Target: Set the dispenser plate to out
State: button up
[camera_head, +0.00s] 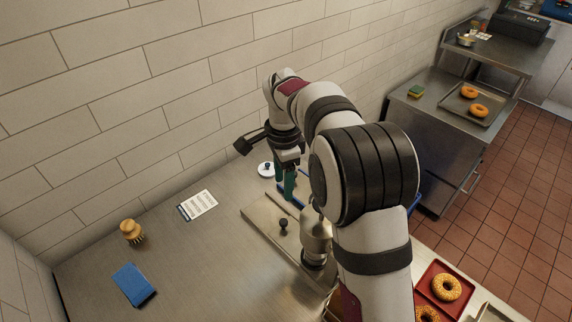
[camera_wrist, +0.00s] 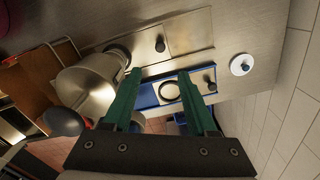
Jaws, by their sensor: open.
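My gripper (camera_head: 288,187) has green fingers pointing down over the far end of the steel counter. In the wrist view its fingers (camera_wrist: 160,75) are apart with nothing held between them. Past the fingertips is a blue-edged piece (camera_wrist: 146,96) with a dark ring (camera_wrist: 168,90) and a black knob (camera_wrist: 211,85). Beside it lies a flat metal plate (camera_wrist: 190,30) with a black knob (camera_wrist: 160,45); this plate also shows in the head view (camera_head: 262,224). I cannot tell which of the two is the dispenser plate. My arm hides part of this area.
A metal vessel (camera_wrist: 88,88) stands close beside the fingers. A white disc with a black knob (camera_head: 265,170) lies near the wall. A card (camera_head: 198,205), brush (camera_head: 131,232) and blue block (camera_head: 134,284) lie left. A red tray (camera_head: 426,279) holds bagels at right.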

aim_at(283, 221)
notch_tip(283, 221, down, 16)
jog(key=shift+w, duration=0.1)
grip_shut()
dwell(0.4)
dwell(1.2)
